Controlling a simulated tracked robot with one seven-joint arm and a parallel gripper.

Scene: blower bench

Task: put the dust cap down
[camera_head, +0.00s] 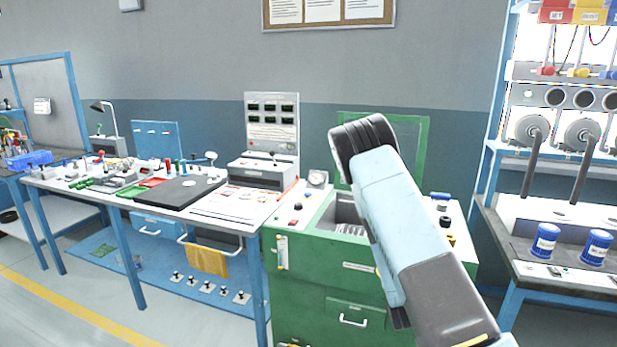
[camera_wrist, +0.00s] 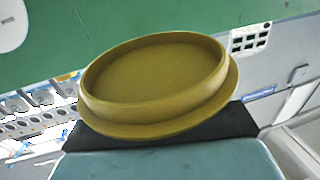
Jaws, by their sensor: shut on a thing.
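The dust cap (camera_wrist: 155,78) is a mustard-yellow round dish with a raised rim and a wider flange. It fills the middle of the wrist view, tilted, with its hollow side partly facing the camera. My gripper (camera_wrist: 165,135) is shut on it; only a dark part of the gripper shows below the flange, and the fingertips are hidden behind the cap. In the head view my arm crosses the green cabinet, and I cannot make out the gripper or the cap there.
A green cabinet (camera_head: 310,290) with a sink-like recess (camera_head: 346,210) stands in the middle. Small items lie on its top at both sides. A cluttered white bench (camera_head: 240,212) stands to the left. A blue-framed shelf (camera_head: 500,110) with blue cans (camera_head: 545,240) stands to the right.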

